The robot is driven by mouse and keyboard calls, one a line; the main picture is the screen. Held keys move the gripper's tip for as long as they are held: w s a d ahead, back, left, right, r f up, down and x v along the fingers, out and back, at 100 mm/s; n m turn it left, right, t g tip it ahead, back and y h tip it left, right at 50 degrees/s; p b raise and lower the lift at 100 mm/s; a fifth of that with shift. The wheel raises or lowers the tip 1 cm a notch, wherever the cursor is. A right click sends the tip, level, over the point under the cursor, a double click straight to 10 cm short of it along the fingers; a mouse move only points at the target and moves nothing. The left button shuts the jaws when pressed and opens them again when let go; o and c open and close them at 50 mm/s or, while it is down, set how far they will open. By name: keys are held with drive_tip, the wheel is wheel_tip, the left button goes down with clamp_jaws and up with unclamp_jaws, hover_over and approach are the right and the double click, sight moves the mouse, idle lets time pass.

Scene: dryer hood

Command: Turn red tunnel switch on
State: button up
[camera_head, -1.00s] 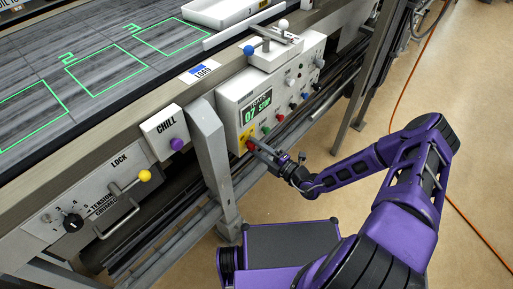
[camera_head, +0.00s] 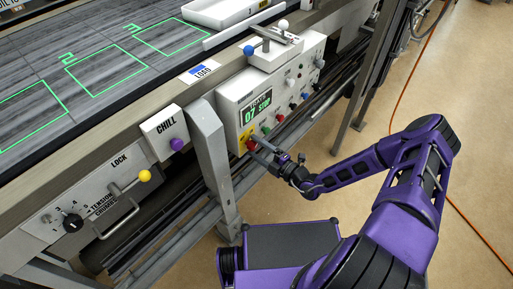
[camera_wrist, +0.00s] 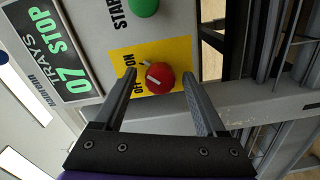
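The red switch (camera_wrist: 160,79) is a round knob with a white pointer line, on a yellow plate (camera_wrist: 181,52) with ON and OFF lettering. In the wrist view the pointer slants toward the upper left; the left finger partly covers the lettering. My gripper (camera_wrist: 160,84) is open, its two fingers on either side of the knob with a visible gap at each side. In the head view the red switch (camera_head: 250,144) is at the lower left of the white control box (camera_head: 229,105), and my gripper (camera_head: 262,152) reaches it from the right.
A green button (camera_wrist: 144,6) sits beside the yellow plate. The display (camera_wrist: 55,45) reads 07 STOP. Other knobs and buttons line the box. A grey post (camera_head: 207,145) stands left of it, and grey rails run below. The floor at right is open, with an orange cable (camera_head: 405,85).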

drive_tip(key=v, duration=1.7)
drive_tip(key=shift+d, duration=0.2)
drive_tip(key=shift+s+r, duration=0.1)
drive_tip(key=shift+s, duration=0.05)
